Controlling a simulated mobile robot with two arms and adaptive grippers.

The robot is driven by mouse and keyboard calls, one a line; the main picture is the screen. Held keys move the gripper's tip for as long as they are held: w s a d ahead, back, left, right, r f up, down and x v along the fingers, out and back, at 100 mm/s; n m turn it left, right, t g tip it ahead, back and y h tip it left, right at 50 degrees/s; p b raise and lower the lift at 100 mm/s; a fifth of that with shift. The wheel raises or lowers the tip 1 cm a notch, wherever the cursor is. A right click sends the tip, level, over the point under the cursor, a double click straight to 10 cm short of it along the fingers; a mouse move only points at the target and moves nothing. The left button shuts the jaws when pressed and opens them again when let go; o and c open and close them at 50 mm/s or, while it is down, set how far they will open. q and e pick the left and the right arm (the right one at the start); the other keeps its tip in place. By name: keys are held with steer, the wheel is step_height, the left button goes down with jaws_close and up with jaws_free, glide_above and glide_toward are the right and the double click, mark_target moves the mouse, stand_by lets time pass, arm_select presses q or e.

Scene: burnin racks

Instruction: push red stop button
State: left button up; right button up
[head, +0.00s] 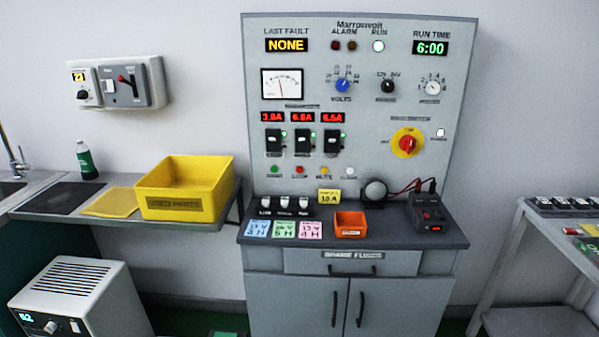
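The red stop button (300,169) is a small round button in the row low on the grey control panel (460,60). A green button (274,169) is to its left, and a yellow (325,170) and a white button (350,171) are to its right. Small labels sit under the buttons. The RUN lamp (378,46) is lit pale green, and the RUN TIME display (430,48) reads 6:00. A larger red and yellow rotary switch (407,143) is at the right of the panel. Neither of my grippers is in the head view.
Below the panel, a dark counter (390,230) holds coloured cards, an orange bin (350,224) and a black box (430,213) with cables. A yellow bin (185,188) stands on the left shelf. A white metal unit (75,290) is at lower left, and a bench (540,235) is at right.

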arm_select(q)
jaws_close()
stand_by(1.2)
